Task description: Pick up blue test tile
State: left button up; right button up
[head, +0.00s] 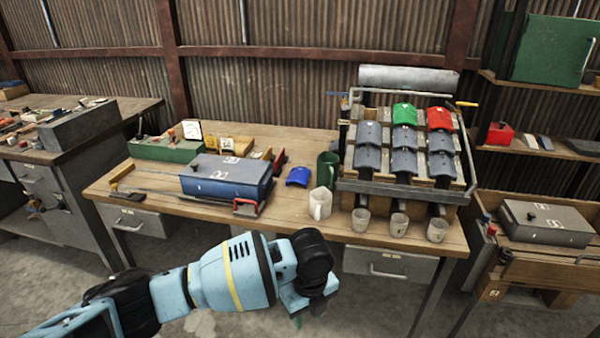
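A small curved blue tile (298,176) lies on the wooden workbench (290,143), between the blue-grey box and the mugs. My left gripper (308,308) is low in front of the bench, below and apart from the blue tile, pointing down. Its fingertips are small and dark, so I cannot tell whether it is open or shut. My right gripper is not in view.
A blue-grey box (228,175) is left of the tile. A sloped rack (400,187) carries grey, green (405,114) and red (440,119) tiles. Several cups line its front.

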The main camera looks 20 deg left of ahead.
aim_at(301, 174)
jog(key=i+j+z, duration=0.2)
jog(key=j, duration=0.2)
jog(key=i+j+z, duration=0.15)
jog(key=j, duration=0.25)
jog(key=i+j+z, duration=0.2)
jog(key=j, duration=0.25)
jog(key=i+j+z, duration=0.15)
jog(key=j, duration=0.3)
jog(key=i+j+z, duration=0.2)
jog(key=j, duration=0.3)
jog(key=j+z, duration=0.15)
jog(key=j, duration=0.3)
jog(key=i+j+z, duration=0.15)
jog(key=j, duration=0.25)
jog(key=j+z, duration=0.15)
jog(key=j, duration=0.25)
jog(key=i+j, duration=0.35)
jog(key=j, duration=0.2)
jog(key=z, duration=0.05)
